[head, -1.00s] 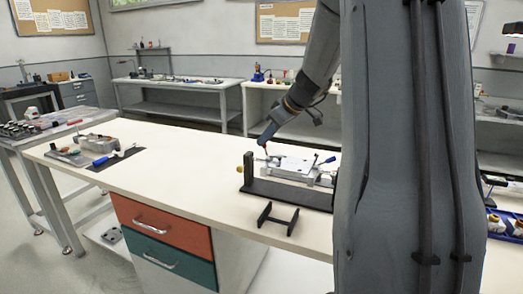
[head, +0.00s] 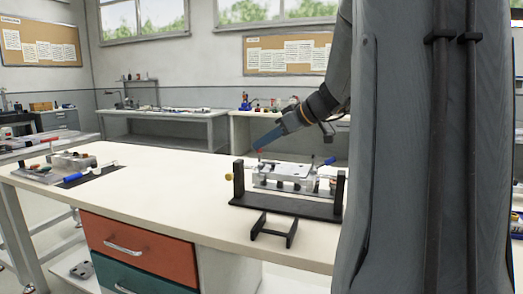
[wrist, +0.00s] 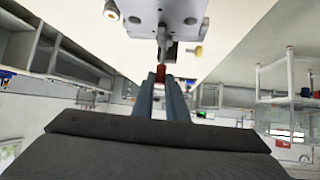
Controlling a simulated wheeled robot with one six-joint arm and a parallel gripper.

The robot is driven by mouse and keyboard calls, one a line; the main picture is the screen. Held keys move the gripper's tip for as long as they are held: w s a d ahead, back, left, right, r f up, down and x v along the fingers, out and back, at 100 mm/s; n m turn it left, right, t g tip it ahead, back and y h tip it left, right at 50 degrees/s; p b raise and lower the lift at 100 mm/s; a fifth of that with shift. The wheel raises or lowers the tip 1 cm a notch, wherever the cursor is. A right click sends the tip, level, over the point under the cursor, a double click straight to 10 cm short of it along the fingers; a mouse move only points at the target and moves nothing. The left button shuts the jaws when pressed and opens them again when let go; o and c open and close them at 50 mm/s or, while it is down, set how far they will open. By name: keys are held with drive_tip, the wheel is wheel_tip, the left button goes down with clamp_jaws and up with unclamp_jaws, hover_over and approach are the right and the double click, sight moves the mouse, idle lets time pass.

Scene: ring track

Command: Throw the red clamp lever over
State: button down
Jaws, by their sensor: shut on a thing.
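The red clamp lever (head: 259,153) stands at the left end of a metal fixture (head: 290,172) on the workbench. In the wrist view the red lever (wrist: 161,73) shows between my fingertips, with a grey metal stem running to the fixture plate. My gripper (head: 257,147) comes in from the upper right with its blue fingers shut on the lever; the fingers also show in the wrist view (wrist: 160,82). Most of the red grip is hidden by the fingers. A blue-handled lever (head: 324,162) sits at the fixture's right end.
The fixture sits in a black cradle (head: 285,206) with a yellow knob (head: 229,177) on its left. A small black stand (head: 273,230) is in front. Another fixture and a blue-handled tool (head: 90,175) lie at the bench's left. The bench between is clear.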

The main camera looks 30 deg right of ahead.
idle(0.4)
drive_tip(key=c, duration=1.7)
unclamp_jaws()
drive_tip(key=shift+c, duration=0.2)
drive_tip(key=v, duration=0.8)
drive_tip(key=shift+f, duration=0.2)
